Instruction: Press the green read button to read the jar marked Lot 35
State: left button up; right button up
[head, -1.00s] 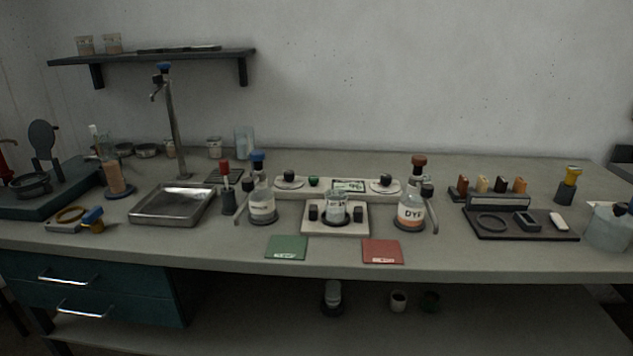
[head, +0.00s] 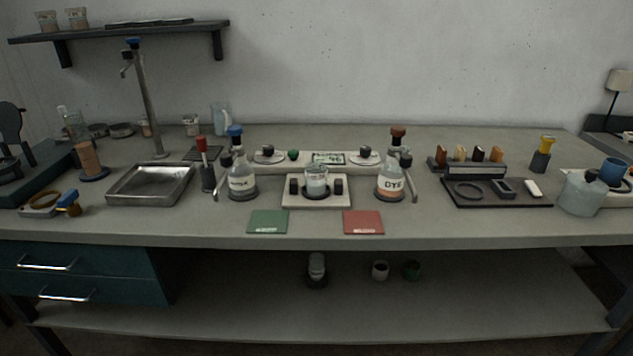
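The green button (head: 293,154) is on the pale console at the back of the bench's middle, between a dark knob on a round plate and a small display (head: 328,158). The display's characters are too small to read surely. A small glass jar (head: 316,181) with a pale label stands upright on a pale block (head: 316,201), between two dark posts. Its lot number is not legible. Another jar (head: 316,266) stands on the lower shelf, its marking unreadable. Neither of my grippers shows in the head view.
A clear-liquid bottle (head: 242,180) and a dye bottle (head: 391,182) flank the jar's block. Green (head: 268,222) and red (head: 363,222) mats lie in front. A metal tray (head: 150,186) is left, a dark tray (head: 497,200) right. The bench's front strip is largely clear.

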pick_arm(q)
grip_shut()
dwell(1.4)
